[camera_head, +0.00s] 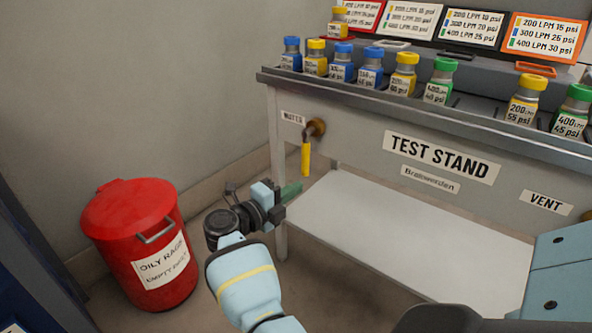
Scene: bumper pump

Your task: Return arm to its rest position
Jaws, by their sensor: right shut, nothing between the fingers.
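My right gripper (286,193) shows near the middle of the head view, at the end of a light blue arm that comes up from the bottom edge. It is shut and holds nothing. It is in front of the left leg of the test stand (355,140), below and left of a yellow handle (306,158) that hangs under the water outlet. The gripper appears apart from the handle. My left gripper is not in view.
A red oily-rag bin (128,225) stands on the floor at left. Several capped bottles, such as a green-capped one (440,82), line the stand's top. Label cards stand behind them. A white lower shelf (400,240) is bare. Open floor lies between bin and stand.

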